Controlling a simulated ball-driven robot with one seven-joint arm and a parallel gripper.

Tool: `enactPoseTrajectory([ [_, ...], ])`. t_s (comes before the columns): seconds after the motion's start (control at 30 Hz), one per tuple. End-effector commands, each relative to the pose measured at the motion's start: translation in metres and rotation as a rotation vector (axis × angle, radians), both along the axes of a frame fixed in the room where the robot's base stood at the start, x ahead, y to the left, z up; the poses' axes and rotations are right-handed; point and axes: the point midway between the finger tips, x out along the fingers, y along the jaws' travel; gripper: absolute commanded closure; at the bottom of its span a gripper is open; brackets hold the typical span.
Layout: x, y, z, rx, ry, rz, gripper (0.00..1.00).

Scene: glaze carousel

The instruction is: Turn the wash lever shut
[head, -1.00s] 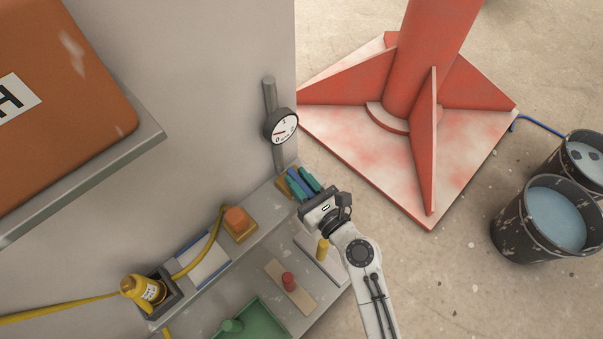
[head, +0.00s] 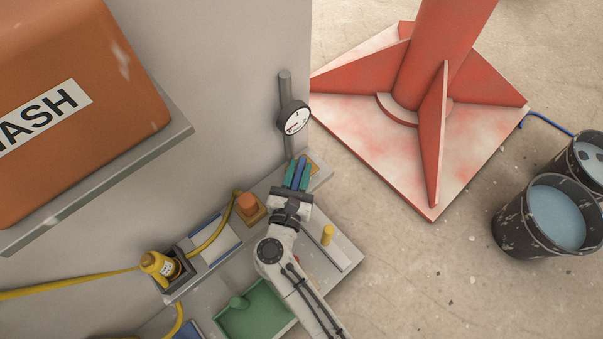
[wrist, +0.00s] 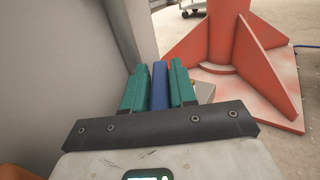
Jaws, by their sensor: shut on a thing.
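The blue wash lever (head: 300,173) stands at the far end of the grey ledge, by the wall. My gripper (head: 298,175) has its two teal fingers on either side of it and is shut on it. In the wrist view the blue lever (wrist: 160,86) lies between the teal fingers, pointing away from me. The lever's pivot is hidden. An orange tank with a partly cut-off label ending in "ASH" (head: 45,115) sits on a shelf at the left.
A round gauge (head: 295,118) on a grey pipe is just behind my gripper. A red column base (head: 435,190) and buckets (head: 540,220) stand right.

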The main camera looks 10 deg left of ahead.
Motion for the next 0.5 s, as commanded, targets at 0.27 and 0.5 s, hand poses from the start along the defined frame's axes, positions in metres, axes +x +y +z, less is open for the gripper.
enactPoseTrajectory([
  [0.27, 0.0027, 0.0043, 0.0025, 0.003, -0.007, -0.083, 1.00],
  [0.5, 0.0025, 0.0045, 0.0038, 0.004, -0.005, -0.100, 1.00],
])
